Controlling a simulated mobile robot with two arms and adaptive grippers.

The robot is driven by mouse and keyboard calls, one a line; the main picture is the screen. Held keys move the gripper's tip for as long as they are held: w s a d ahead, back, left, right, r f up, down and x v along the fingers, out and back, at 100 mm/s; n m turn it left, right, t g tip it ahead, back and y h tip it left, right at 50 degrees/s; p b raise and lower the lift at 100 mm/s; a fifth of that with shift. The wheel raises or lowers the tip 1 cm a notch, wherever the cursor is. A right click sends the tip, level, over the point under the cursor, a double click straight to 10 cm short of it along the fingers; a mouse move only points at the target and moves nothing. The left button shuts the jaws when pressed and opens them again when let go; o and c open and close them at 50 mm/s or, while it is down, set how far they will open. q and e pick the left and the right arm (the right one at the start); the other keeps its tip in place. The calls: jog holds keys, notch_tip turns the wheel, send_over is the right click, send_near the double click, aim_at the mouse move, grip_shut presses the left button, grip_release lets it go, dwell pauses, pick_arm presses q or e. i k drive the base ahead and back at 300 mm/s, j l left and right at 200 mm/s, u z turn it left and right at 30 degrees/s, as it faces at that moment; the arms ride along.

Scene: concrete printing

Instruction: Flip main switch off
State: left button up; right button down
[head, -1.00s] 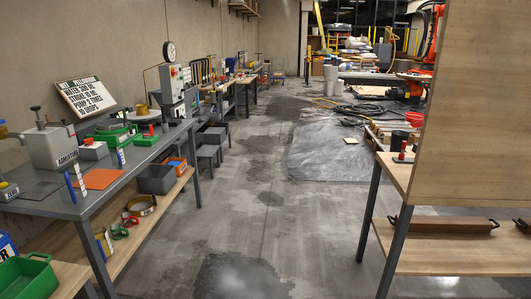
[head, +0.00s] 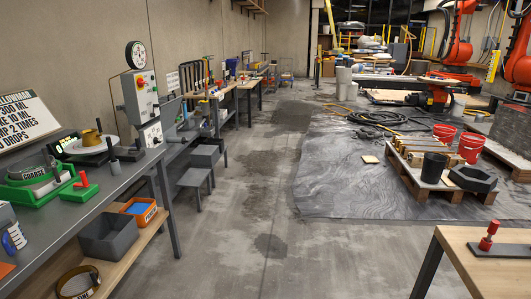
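I cannot make out for certain which thing is the main switch. Another candidate I cannot resolve is a grey panel with yellow parts (head: 496,58) on the far right wall. Neither of my grippers shows in the head view.
A grey bench (head: 75,210) with tools runs along the left. A wooden table (head: 500,275) is at the near right. A pallet (head: 440,183) with buckets stands on a dark sheet (head: 330,190). Orange robot arms (head: 460,45) are at the back right. The middle floor is clear.

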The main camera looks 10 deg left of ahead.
aim_at(140, 82)
jog(key=i+u, duration=0.2)
jog(key=i, duration=0.35)
jog(key=i+u, duration=0.15)
jog(key=i, duration=0.45)
jog(key=i+u, duration=0.2)
jog(key=i, duration=0.35)
jog(key=i+l+u, duration=0.2)
jog(key=i, duration=0.35)
jog(key=i+l+u, duration=0.1)
jog(key=i+u, duration=0.3)
jog(key=i+l+u, duration=0.25)
jog(key=i+u, duration=0.15)
jog(key=i, duration=0.2)
jog(key=i+l+u, duration=0.75)
jog(key=i+l, duration=0.05)
jog(key=l, duration=0.05)
